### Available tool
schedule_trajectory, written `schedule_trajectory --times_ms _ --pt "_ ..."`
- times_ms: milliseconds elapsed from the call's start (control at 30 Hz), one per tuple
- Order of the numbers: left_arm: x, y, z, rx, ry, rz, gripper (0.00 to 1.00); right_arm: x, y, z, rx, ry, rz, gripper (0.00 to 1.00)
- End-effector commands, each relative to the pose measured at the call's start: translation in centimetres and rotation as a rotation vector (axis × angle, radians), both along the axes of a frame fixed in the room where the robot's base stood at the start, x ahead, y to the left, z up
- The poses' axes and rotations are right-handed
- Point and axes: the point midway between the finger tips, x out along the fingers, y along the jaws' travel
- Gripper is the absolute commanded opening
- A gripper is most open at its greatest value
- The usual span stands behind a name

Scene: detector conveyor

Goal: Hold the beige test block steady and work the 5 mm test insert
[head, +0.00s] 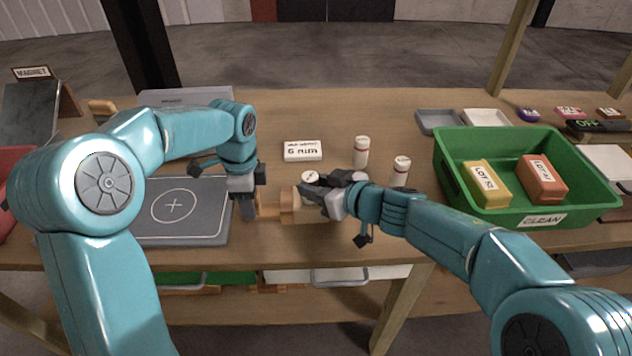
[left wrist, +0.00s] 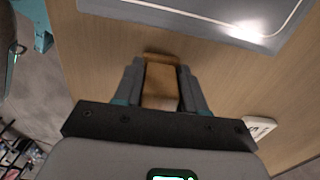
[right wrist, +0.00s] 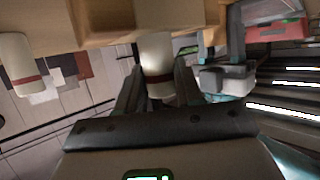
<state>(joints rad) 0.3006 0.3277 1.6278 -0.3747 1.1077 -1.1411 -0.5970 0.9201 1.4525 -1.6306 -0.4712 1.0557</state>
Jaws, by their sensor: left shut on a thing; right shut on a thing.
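The beige test block (head: 290,205) is at the table's front, between my two grippers. My left gripper (head: 248,208) is shut on its narrow left end, which shows between the fingers in the left wrist view (left wrist: 161,84). My right gripper (head: 318,193) is at the block's right side, shut on a white cylindrical insert (right wrist: 156,62). Its round white top (head: 310,177) shows beside the dark fingers in the head view. The right fingers hide part of the block, and I cannot tell how far the insert sits in it.
A small white label block (head: 303,151) and two white cylinders with red bands (head: 361,151) (head: 400,171) stand behind. A grey pad (head: 205,232) lies left. A green CLEAN bin (head: 450,185) at right holds a yellow block (head: 487,183) and an orange block (head: 542,179).

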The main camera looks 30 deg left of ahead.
Motion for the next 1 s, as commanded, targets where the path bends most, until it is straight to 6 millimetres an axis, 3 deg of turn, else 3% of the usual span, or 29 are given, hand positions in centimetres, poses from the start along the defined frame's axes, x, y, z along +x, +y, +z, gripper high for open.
schedule_trajectory --times_ms 667,700,767,800,1000 --pt "0.0 0.0 0.0 -0.001 0.001 0.000 0.01 0.0 0.0 -1.7 0.000 0.002 -0.001 0.00" --pt "0.0 0.0 0.0 -0.001 0.001 0.000 0.01 0.0 0.0 -1.7 0.000 0.001 0.000 0.42" --pt "0.0 0.0 0.0 -0.001 0.001 0.000 0.01 0.0 0.0 -1.7 0.000 0.001 0.000 0.62" --pt "0.0 0.0 0.0 -0.001 0.001 0.000 0.01 0.0 0.0 -1.7 0.000 0.001 0.000 0.65" --pt "0.0 0.0 0.0 -0.001 0.001 0.000 0.01 0.0 0.0 -1.7 0.000 0.001 0.000 0.65"
